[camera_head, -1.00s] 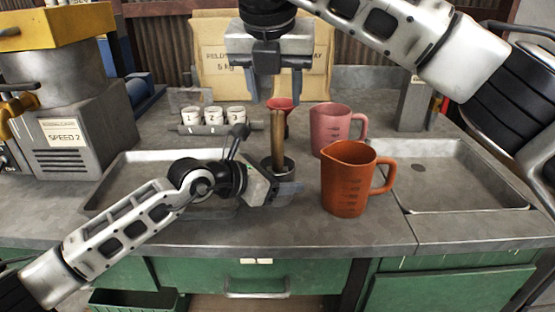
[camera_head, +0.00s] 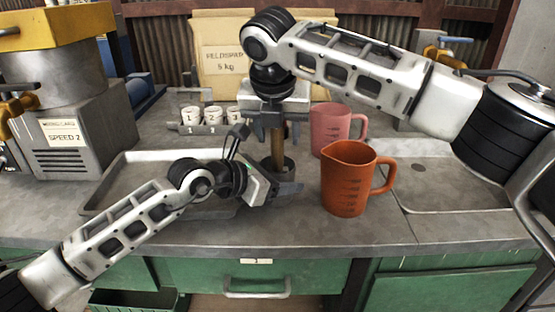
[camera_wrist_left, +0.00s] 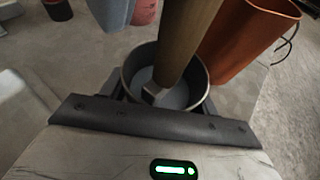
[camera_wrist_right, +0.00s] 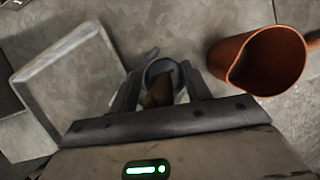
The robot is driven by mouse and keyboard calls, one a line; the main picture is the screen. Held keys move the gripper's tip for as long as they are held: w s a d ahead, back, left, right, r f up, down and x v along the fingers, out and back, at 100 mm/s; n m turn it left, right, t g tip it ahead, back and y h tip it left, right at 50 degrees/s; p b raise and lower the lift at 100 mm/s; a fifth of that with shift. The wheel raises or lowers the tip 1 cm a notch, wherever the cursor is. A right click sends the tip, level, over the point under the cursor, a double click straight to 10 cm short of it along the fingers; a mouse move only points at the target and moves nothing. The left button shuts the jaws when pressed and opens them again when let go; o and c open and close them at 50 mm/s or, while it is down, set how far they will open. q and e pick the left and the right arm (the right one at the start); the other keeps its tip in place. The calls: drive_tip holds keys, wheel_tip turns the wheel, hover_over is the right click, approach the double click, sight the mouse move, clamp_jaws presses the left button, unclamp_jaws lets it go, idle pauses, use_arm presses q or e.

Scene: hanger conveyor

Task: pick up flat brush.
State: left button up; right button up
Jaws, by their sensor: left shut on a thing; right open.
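The flat brush shows as a wooden handle (camera_head: 278,148) standing upright in a small round metal cup (camera_head: 290,167); its lower end is in the cup in the left wrist view (camera_wrist_left: 172,70). My left gripper (camera_head: 284,190) is low at the cup and shut on it; the cup's rim (camera_wrist_left: 127,75) shows just beyond that gripper. My right gripper (camera_head: 277,130) points down from above, open, with a finger on each side of the handle's upper part. In the right wrist view the handle's top (camera_wrist_right: 157,93) lies between the fingers; contact cannot be told.
An orange jug (camera_head: 347,180) stands close right of the cup, a pink jug (camera_head: 329,130) behind it. Numbered white cups (camera_head: 212,116) stand back left. Metal trays lie left (camera_head: 118,177) and right (camera_head: 455,207). A feldspar sack (camera_head: 221,75) is behind.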

clamp_jaws()
drive_tip(key=shift+r, duration=0.1)
wheel_tip(320, 180, up, 10)
use_arm(q)
drive_tip(key=o, duration=1.2)
drive_tip(key=shift+o, duration=0.2)
